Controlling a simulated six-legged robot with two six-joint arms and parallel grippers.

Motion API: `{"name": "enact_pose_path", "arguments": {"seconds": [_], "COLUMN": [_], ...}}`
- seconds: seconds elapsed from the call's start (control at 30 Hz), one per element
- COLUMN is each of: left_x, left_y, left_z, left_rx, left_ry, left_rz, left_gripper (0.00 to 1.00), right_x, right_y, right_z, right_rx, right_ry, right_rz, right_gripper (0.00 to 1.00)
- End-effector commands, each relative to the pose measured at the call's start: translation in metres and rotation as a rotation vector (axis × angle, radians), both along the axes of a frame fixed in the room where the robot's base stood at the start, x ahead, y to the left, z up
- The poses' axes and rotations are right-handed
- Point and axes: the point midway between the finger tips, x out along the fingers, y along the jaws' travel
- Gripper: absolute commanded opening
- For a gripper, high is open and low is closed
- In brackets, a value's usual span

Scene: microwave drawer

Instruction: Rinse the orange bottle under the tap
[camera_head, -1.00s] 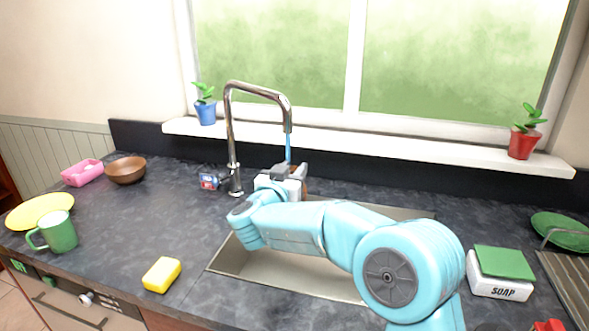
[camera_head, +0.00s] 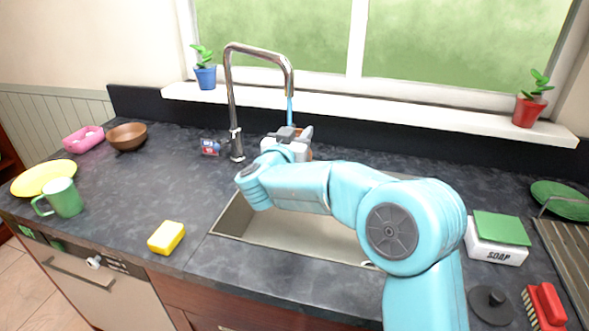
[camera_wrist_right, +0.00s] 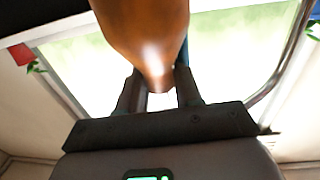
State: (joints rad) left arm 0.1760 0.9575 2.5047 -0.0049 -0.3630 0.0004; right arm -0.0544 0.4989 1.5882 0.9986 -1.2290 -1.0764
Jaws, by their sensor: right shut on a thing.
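The orange bottle (camera_wrist_right: 145,35) is between the fingers of my right gripper (camera_wrist_right: 158,92) in the right wrist view. In the head view my right gripper (camera_head: 297,138) is at the tap, and only a sliver of the orange bottle (camera_head: 310,154) shows behind it. My right gripper is shut on the bottle. The chrome tap (camera_head: 232,100) arches over the sink (camera_head: 290,232), and a thin blue stream of water (camera_head: 290,112) falls from its spout toward the gripper. Where the water meets the bottle is hidden. My left gripper is not in view.
A yellow sponge (camera_head: 166,237) lies left of the sink. A soap box (camera_head: 495,247) with a green top stands to the right, near a red brush (camera_head: 546,303). A green mug (camera_head: 65,199) and yellow plate (camera_head: 42,177) are far left. The counter between is clear.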

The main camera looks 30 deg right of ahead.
Motion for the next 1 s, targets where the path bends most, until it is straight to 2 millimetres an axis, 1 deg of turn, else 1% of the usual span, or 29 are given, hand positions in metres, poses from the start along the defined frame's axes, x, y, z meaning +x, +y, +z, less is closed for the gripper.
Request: {"name": "enact_pose_path", "arguments": {"seconds": [0.27, 0.67, 1.0], "left_x": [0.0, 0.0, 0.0], "left_y": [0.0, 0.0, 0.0], "left_z": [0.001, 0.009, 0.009], "left_rx": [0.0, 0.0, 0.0], "left_ry": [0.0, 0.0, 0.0], "left_rz": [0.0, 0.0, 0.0], "left_gripper": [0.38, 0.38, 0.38], "right_x": [-0.001, 0.004, 0.002], "right_y": [-0.001, 0.01, 0.005], "right_z": [0.001, 0.001, 0.001], "right_rx": [0.001, 0.001, 0.001], "right_ry": [-0.001, -0.002, -0.001], "right_rz": [0.001, 0.002, 0.0], "right_gripper": [0.0, 0.0, 0.0]}}
